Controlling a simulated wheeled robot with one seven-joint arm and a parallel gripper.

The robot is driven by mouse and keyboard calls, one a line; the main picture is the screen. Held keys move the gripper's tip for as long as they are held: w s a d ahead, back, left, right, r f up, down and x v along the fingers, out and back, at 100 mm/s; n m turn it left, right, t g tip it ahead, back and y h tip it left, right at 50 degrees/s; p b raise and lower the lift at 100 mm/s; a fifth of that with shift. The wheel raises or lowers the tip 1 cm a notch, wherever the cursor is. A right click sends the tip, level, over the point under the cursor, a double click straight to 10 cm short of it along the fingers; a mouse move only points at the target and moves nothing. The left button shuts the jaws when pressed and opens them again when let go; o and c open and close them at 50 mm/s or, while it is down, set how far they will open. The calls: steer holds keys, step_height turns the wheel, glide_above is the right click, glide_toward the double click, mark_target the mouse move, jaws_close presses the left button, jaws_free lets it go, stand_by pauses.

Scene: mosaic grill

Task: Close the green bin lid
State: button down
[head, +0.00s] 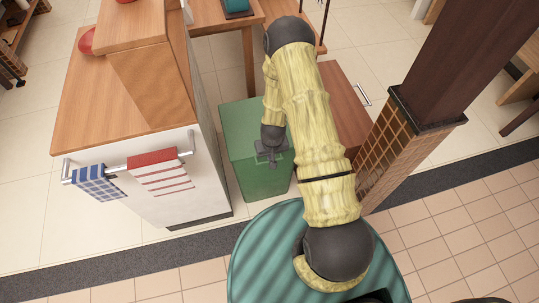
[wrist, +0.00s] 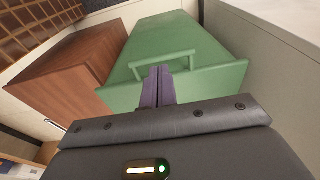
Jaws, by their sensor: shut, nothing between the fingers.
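The green bin (head: 246,173) stands on the floor between the counter and the brown cabinet. Its green lid (head: 238,125) looks flat across the top in the head view, with part of it behind my arm; whether it is fully seated I cannot tell. In the wrist view the lid (wrist: 185,35) fills the middle, and a green bar handle (wrist: 178,54) shows on it. My gripper (head: 270,157) is low over the near part of the bin. Its fingers (wrist: 159,70) are together and empty beside the handle; contact is unclear.
The wooden-topped counter (head: 90,105) with a towel rail (head: 120,167) and two towels stands close left of the bin. The brown cabinet (head: 345,110) and a brick-and-lattice pillar (head: 395,150) stand close on the right. A striped teal round surface (head: 262,255) is in front.

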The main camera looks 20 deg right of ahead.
step_height(320, 180, up, 9)
steer(key=s, duration=0.1)
steer(key=shift+s+f, duration=0.15)
steer(key=shift+s, duration=0.25)
steer(key=s+r+p, duration=0.4)
steer(key=s+r, duration=0.1)
steer(key=r, duration=1.1)
steer(key=s+r+t+p, duration=0.1)
steer(key=s+r+p, duration=0.3)
steer(key=r, duration=1.3)
steer(key=shift+s, duration=1.2)
steer(key=shift+d, duration=0.1)
